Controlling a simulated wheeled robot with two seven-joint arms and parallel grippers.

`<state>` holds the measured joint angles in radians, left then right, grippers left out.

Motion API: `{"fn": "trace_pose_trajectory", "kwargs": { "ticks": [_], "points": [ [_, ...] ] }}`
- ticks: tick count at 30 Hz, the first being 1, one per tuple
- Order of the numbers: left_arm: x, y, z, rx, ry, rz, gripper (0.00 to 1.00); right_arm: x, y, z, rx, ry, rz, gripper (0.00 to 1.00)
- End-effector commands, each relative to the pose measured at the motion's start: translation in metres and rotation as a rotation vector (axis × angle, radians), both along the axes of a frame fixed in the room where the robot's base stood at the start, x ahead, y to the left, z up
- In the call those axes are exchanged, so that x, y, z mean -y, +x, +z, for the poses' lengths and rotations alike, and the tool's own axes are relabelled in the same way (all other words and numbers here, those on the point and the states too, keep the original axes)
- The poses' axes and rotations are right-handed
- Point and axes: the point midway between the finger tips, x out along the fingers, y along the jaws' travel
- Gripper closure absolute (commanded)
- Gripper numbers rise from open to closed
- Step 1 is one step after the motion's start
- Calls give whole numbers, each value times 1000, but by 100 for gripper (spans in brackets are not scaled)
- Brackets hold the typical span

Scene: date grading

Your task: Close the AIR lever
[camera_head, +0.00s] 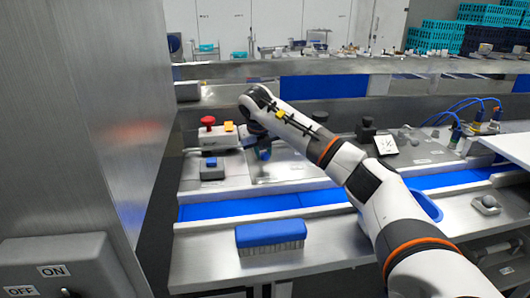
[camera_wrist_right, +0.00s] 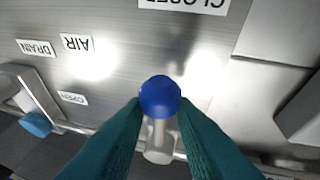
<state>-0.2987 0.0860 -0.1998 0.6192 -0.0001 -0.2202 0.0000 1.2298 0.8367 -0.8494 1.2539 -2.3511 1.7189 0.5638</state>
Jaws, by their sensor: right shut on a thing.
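In the right wrist view, my right gripper (camera_wrist_right: 160,120) has its two teal fingers closed around a lever with a round blue knob (camera_wrist_right: 160,95) and a silver stem. The AIR label (camera_wrist_right: 77,43) is on the steel panel to the left, upside down in this view. An OPEN label (camera_wrist_right: 72,98) lies to the left of the knob and a CLOSED label (camera_wrist_right: 185,4) above it, partly cut off. In the head view my right gripper (camera_head: 262,150) reaches down at the panel behind the blue channel; its fingertips are hard to make out. My left gripper is out of view.
In the head view a red button (camera_head: 208,121) stands left of the gripper. A blue brush (camera_head: 270,234) lies on the front ledge.

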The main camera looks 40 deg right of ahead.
Motion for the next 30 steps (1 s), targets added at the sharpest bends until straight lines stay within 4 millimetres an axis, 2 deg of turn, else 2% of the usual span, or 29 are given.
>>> {"fn": "trace_pose_trajectory", "kwargs": {
  "ticks": [6,22,23,24,26,30],
  "points": [
    [11,0,0,0,-14,2,64,0,3,0,0,1,-58,100],
    [6,0,0,0,-7,0,64,0,3,-1,-3,2,-77,100],
    [6,0,0,0,-7,0,64,0,3,-1,-3,2,-77,71],
    [6,0,0,0,-7,0,64,0,3,-1,-3,2,-77,65],
    [6,0,0,0,-7,1,64,0,3,-1,-2,0,-77,55],
    [5,0,0,1,-6,1,64,1,3,-1,-1,0,-77,55]
  ]
}}
